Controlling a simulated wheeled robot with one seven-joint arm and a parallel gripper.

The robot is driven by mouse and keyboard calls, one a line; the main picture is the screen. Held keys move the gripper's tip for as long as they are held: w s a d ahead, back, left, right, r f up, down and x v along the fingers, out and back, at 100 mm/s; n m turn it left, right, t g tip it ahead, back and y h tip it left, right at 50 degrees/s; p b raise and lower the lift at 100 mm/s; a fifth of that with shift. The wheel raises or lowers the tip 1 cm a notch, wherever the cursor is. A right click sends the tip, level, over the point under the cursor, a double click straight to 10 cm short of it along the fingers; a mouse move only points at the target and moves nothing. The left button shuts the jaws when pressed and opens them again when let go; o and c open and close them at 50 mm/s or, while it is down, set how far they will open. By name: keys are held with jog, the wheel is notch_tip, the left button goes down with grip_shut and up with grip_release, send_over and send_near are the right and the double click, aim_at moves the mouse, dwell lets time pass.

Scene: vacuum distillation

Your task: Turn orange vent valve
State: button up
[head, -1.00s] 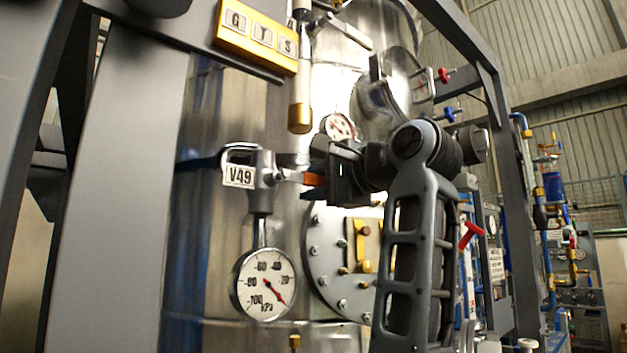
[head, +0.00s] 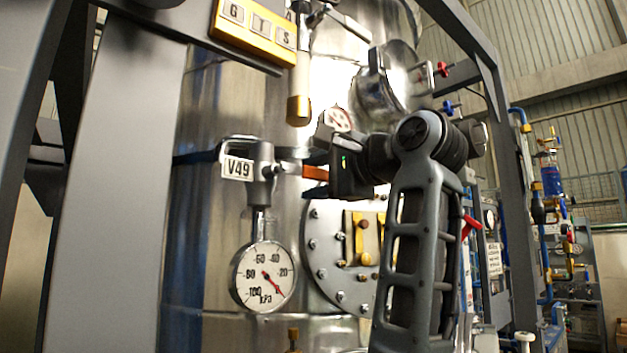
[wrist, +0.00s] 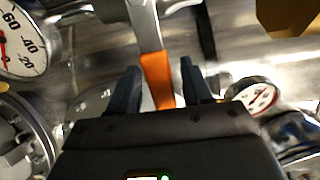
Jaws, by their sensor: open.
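The orange vent valve lever (head: 315,173) points right from the grey valve body (head: 262,172), which carries a V49 tag (head: 238,168). In the wrist view, the orange lever (wrist: 157,80) hangs from a metal arm and reaches between the fingers of my gripper (wrist: 158,88). The fingers stand open, one on each side of the lever, with a visible gap on at least the left side. In the head view, my gripper (head: 312,178) is at the lever's right end; its body hides that end.
A pressure gauge (head: 264,277) hangs below the valve. A bolted round flange (head: 325,262) is on the steel vessel just below my gripper. A smaller gauge (head: 338,119) and a brass-tipped tube (head: 299,108) are above. Grey frame posts (head: 110,200) stand left.

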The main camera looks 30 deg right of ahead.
aim_at(323, 177)
jog(key=s, duration=0.3)
jog(key=s+d+b, duration=0.1)
jog(key=s, duration=0.3)
jog(key=shift+d, duration=0.2)
jog(key=shift+f, duration=0.1)
dwell(0.3)
